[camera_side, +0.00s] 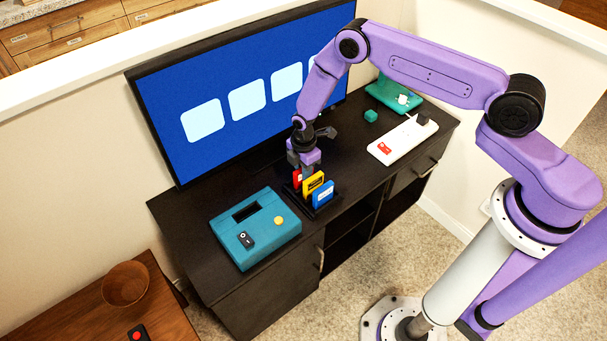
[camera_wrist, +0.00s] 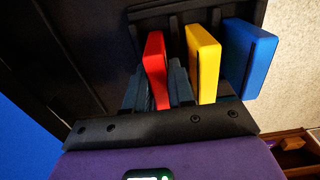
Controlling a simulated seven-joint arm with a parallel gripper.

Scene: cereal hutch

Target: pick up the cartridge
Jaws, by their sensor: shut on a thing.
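A red cartridge (camera_side: 297,180), a yellow cartridge (camera_side: 314,184) and a blue cartridge (camera_side: 323,196) stand side by side, upright, in a black rack (camera_side: 312,212) on the dark cabinet. My gripper (camera_side: 306,172) is over the rack, pointing down. In the wrist view, my gripper's fingers (camera_wrist: 157,92) flank the red cartridge (camera_wrist: 154,60) and are shut on it. One finger lies in the gap beside the yellow cartridge (camera_wrist: 204,55). The blue cartridge (camera_wrist: 251,65) is further right, clear of the fingers. In the side view the gripper partly hides the red cartridge.
A teal console (camera_side: 275,240) with a slot stands left of the rack. A white console (camera_side: 403,140), a small teal cube (camera_side: 370,115) and a teal device (camera_side: 385,92) are to the right. A large screen (camera_side: 240,130) stands close behind.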

